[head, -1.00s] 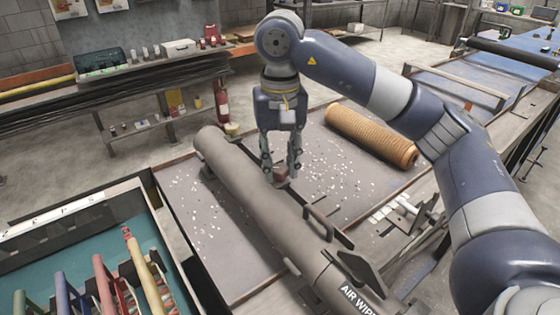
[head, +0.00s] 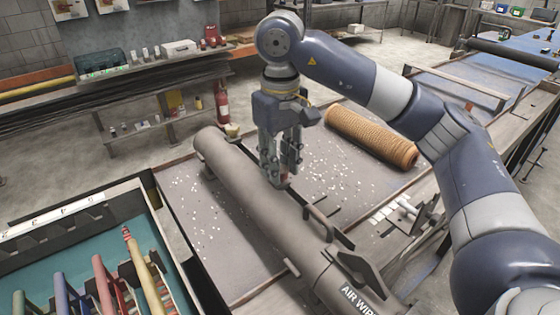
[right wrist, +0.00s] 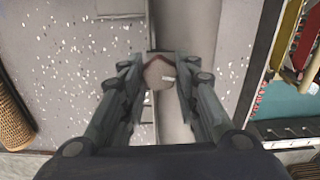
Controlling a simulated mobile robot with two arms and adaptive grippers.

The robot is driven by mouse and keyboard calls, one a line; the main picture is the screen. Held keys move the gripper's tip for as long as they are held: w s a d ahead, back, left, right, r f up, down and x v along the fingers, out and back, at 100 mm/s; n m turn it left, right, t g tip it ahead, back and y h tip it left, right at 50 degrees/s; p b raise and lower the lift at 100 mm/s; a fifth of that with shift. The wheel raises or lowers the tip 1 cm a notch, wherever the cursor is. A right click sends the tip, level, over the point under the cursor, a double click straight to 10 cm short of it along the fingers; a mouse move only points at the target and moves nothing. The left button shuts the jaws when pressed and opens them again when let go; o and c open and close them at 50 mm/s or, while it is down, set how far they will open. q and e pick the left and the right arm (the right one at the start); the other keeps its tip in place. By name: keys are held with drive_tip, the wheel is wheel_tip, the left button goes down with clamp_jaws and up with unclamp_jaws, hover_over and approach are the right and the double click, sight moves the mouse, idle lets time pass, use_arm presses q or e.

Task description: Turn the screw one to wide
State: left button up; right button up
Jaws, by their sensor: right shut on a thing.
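The screw (head: 284,181) is a small reddish-brown knob beside the long grey tube (head: 232,166), which is lettered "AIR WIPE". My right gripper (head: 281,176) points down and is shut on the screw. Its fingers hide most of the screw in the head view. In the right wrist view the screw's pale, many-sided top (right wrist: 158,73) shows between the two fingertips (right wrist: 156,70), with a small light mark on it. No writing for "wide" can be read. My left gripper is not in view.
A tan ribbed roll (head: 370,136) lies on the table right of the tube. A dark handle (head: 327,227) and a black plate (head: 363,270) stand on the tube's near part. A teal tray (head: 80,262) with coloured handles is at the lower left. White bits litter the tabletop.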

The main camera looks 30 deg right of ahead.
drive_tip(key=o, duration=1.1)
drive_tip(key=shift+c, duration=0.2)
drive_tip(key=shift+r, duration=0.1)
wheel_tip(320, 180, up, 12)
drive_tip(key=shift+f, duration=0.2)
idle(0.4)
